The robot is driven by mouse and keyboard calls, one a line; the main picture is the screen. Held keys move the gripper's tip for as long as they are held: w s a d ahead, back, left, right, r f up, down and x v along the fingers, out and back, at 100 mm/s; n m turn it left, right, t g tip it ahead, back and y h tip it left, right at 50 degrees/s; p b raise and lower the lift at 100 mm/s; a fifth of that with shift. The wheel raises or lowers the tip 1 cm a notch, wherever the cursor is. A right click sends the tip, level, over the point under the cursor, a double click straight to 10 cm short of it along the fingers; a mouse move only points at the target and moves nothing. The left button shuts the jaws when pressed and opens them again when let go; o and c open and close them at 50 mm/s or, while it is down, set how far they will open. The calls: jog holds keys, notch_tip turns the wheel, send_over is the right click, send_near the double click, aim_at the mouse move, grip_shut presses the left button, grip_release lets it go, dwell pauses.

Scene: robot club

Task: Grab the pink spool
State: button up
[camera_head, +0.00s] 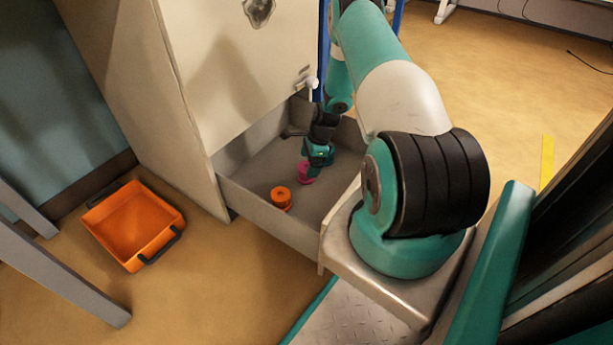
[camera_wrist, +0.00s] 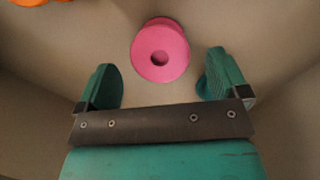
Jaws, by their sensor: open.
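The pink spool (camera_wrist: 160,51) stands in an open grey drawer, with its round top and centre hole showing in the wrist view. It also shows in the head view (camera_head: 306,176), partly hidden by my gripper. My gripper (camera_wrist: 162,82) is open, its two teal fingers apart and nothing between them. In the wrist view the spool lies just beyond the fingertips, roughly centred between them. In the head view my gripper (camera_head: 318,160) is inside the drawer, close to the spool.
An orange spool (camera_head: 281,197) stands in the same drawer (camera_head: 262,212), nearer its front left. The drawer's walls surround my gripper. The beige cabinet (camera_head: 225,75) rises behind the drawer. An orange crate (camera_head: 174,218) with dark handles sits on the floor at left.

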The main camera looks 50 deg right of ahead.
aim_at(307, 166)
jog(key=b+x, duration=0.4)
jog(key=x, duration=0.1)
jog(key=shift+a+f, duration=0.1)
jog(key=shift+a, duration=0.05)
jog(key=shift+w, duration=0.1)
jog(key=c, duration=1.1)
jog(key=shift+o, duration=0.2)
jog(key=shift+r, duration=0.25)
